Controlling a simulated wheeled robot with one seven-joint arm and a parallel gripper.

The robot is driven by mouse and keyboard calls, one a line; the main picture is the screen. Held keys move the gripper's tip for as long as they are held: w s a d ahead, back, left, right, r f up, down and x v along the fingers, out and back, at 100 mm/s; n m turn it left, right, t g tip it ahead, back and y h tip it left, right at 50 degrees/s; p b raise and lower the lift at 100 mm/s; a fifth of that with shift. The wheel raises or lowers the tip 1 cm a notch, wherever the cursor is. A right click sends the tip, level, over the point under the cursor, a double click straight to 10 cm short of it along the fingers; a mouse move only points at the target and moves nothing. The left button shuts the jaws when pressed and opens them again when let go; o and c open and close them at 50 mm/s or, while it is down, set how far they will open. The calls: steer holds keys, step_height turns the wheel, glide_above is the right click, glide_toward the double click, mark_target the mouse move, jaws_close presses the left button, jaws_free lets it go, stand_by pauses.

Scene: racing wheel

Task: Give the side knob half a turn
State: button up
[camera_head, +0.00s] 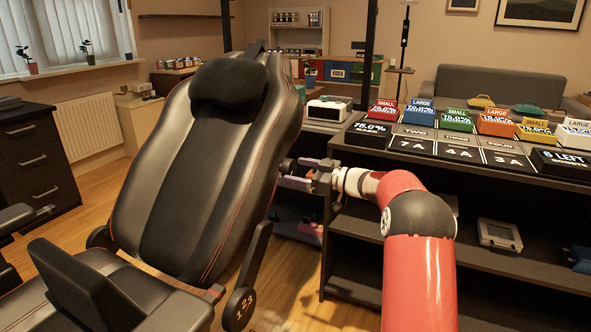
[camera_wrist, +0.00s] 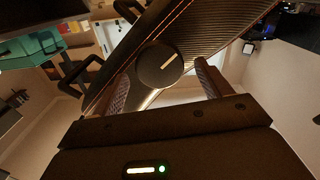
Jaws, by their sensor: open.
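The black seat (camera_head: 190,160) has a tilted backrest with red stitching. In the wrist view, a round black side knob (camera_wrist: 160,66) with one pale line sits on the side of the seat, ahead of my gripper (camera_wrist: 162,74). My gripper is open, with one finger to the left of the knob and one to the right. Whether the fingers reach around it or stop short of it, I cannot tell. In the head view my gripper (camera_head: 293,173) is at the right edge of the backrest, and the knob is hard to make out there.
A black shelf unit (camera_head: 450,185) stands close to the right of my arm, with several coloured boxes on top. Bare wooden floor (camera_head: 290,275) shows between seat and shelf.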

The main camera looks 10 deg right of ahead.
steer(key=shift+x, duration=0.8)
steer(key=c, duration=1)
